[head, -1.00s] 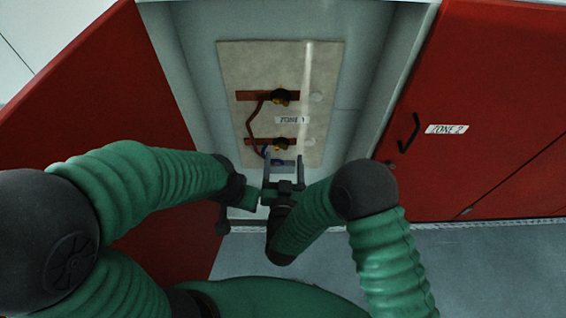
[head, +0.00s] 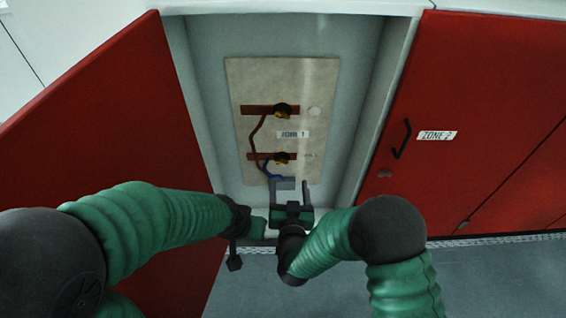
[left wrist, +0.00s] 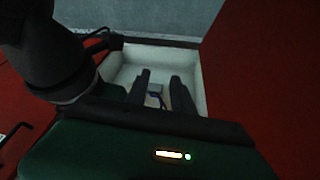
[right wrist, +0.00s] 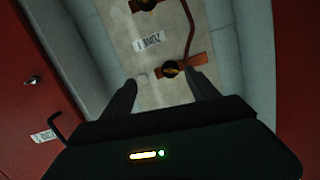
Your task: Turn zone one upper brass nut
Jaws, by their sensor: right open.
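The zone one upper brass nut (head: 282,111) sits on a copper bar on the beige panel (head: 312,80) inside the open cabinet. It also shows in the right wrist view (right wrist: 172,70), where it appears between my right fingertips but beyond them, apart. My right gripper (head: 291,182) is open and empty, below the lower brass nut (head: 282,158) in the head view. My left gripper's fingers stand apart and empty in the left wrist view (left wrist: 161,80). In the head view its fingers are not clear beside the right gripper.
A ZONE 1 label (head: 292,134) lies between the nuts. A brown and a blue wire run down the panel. The red open door (head: 110,110) stands left; the red ZONE 2 door (head: 465,90) is right. White cabinet walls (head: 370,110) bound the opening.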

